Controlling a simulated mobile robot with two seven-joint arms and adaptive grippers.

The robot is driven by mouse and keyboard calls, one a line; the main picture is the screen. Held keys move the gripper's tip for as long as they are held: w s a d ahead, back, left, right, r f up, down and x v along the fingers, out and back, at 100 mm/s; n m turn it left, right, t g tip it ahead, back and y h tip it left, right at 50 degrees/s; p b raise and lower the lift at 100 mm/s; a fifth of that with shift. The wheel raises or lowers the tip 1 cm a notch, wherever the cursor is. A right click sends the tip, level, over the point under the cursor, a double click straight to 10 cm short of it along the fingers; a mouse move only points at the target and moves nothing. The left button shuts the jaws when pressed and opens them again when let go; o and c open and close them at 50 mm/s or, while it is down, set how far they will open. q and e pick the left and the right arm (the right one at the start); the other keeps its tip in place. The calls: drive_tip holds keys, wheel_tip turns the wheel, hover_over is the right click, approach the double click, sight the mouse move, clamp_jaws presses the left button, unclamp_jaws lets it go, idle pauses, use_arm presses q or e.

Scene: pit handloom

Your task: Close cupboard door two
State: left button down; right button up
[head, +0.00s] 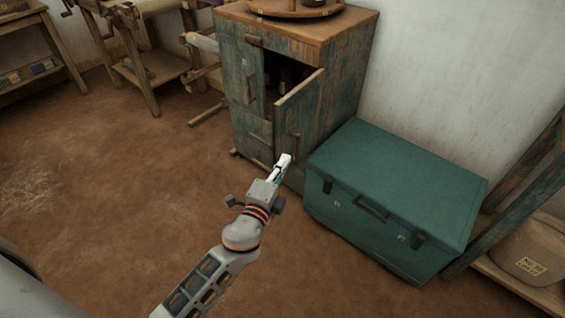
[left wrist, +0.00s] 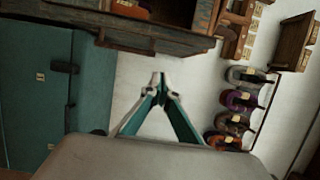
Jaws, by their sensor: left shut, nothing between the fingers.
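The worn blue-green wooden cupboard (head: 340,65) stands against the wall in the head view. Its right-hand door (head: 300,112) is swung partly open and shows a dark inside with small items. The left-hand door (head: 240,75) looks shut. My left gripper (head: 284,160) is shut and empty, just in front of the open door's lower part in the picture. I cannot tell whether it touches the door. In the left wrist view its fingertips (left wrist: 160,79) meet, with part of the cupboard (left wrist: 110,28) above them. My right gripper is not in view.
A teal trunk (head: 395,180) stands close to the right of the open door; it also shows in the left wrist view (left wrist: 35,90). A round wooden tray (head: 298,8) sits on the cupboard. The earthen floor (head: 120,190) to the left is clear.

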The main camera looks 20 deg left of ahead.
sight(281, 140)
use_arm(q)
drive_tip(key=w+a, duration=0.1)
drive_tip(key=w, duration=0.1)
drive_tip(key=w+a, duration=0.1)
drive_tip(key=w, duration=0.2)
drive_tip(key=w+a, duration=0.1)
drive_tip(key=w, duration=0.2)
drive_tip(key=shift+w+a, duration=0.25)
drive_tip(key=shift+a, duration=0.1)
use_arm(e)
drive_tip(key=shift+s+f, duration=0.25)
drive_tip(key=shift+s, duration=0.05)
use_arm(q)
drive_tip(key=shift+a, duration=0.15)
